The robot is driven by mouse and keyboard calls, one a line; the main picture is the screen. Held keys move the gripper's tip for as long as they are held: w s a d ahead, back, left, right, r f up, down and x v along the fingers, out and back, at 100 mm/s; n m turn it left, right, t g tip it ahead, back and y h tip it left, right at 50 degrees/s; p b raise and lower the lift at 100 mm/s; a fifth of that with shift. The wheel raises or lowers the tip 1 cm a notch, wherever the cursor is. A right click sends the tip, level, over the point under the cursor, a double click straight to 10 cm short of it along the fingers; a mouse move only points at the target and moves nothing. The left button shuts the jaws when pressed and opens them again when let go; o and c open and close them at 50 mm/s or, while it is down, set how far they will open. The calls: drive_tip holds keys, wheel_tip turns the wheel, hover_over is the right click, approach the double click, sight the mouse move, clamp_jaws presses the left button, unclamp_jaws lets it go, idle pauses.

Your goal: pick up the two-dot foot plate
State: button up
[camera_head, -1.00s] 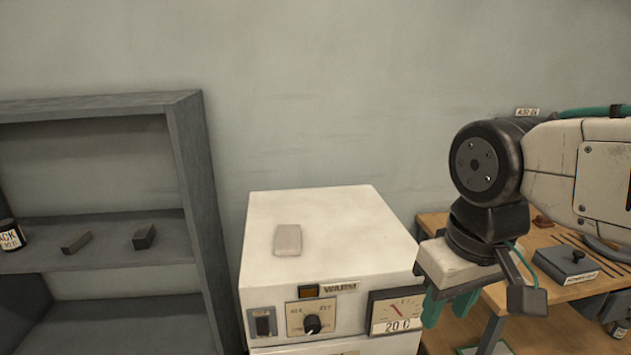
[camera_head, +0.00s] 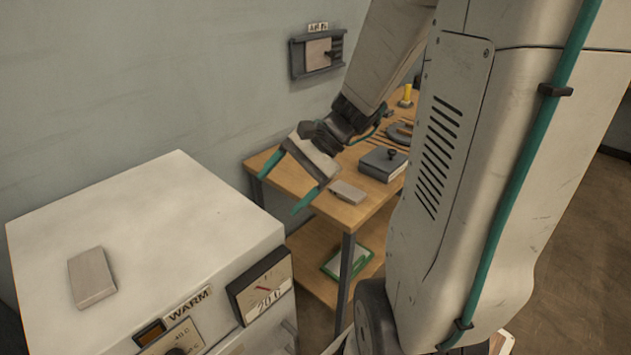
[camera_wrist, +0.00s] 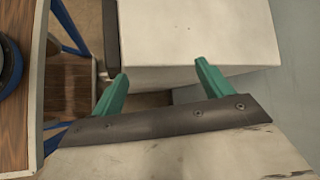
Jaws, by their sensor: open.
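No dots can be made out on any plate. A flat pale grey plate (camera_head: 92,277) lies on top of the white warming cabinet (camera_head: 150,215), near its front left. A similar pale plate (camera_head: 348,192) lies on the wooden bench near its front corner. Either could be the foot plate. My gripper (camera_head: 288,184) is open and empty, with teal fingers pointing down and left at the bench's left end, between the two plates. In the wrist view its fingers (camera_wrist: 162,72) are apart, with the cabinet (camera_wrist: 200,30) beyond them and no plate in sight.
The bench (camera_head: 290,183) also holds a grey block with a knob (camera_head: 384,163) and a yellow item (camera_head: 406,95). A green-edged tray (camera_head: 346,262) lies on the lower shelf. A panel (camera_head: 317,54) hangs on the wall. My arm covers much of the right side.

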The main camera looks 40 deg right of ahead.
drive_tip(key=w+d+f+m+t, duration=0.3)
drive_tip(key=d+f+m+t, duration=0.1)
drive_tip(key=d+m, duration=0.4)
drive_tip(key=m+t+h, duration=0.6)
drive_tip(key=m+h, duration=0.2)
drive_tip(key=m, duration=0.5)
approach(348, 190)
drive_tip(key=shift+w+r, duration=0.15)
drive_tip(key=shift+w, duration=0.2)
drive_tip(key=shift+d+f, duration=0.2)
drive_tip(key=shift+f, duration=0.1)
drive_tip(key=x, duration=0.7)
drive_tip(key=shift+w+a+f, duration=0.1)
drive_tip(key=shift+w+a, duration=0.05)
drive_tip(key=shift+a, duration=0.15)
drive_tip(key=c, duration=1.2)
drive_tip(key=shift+c, duration=0.2)
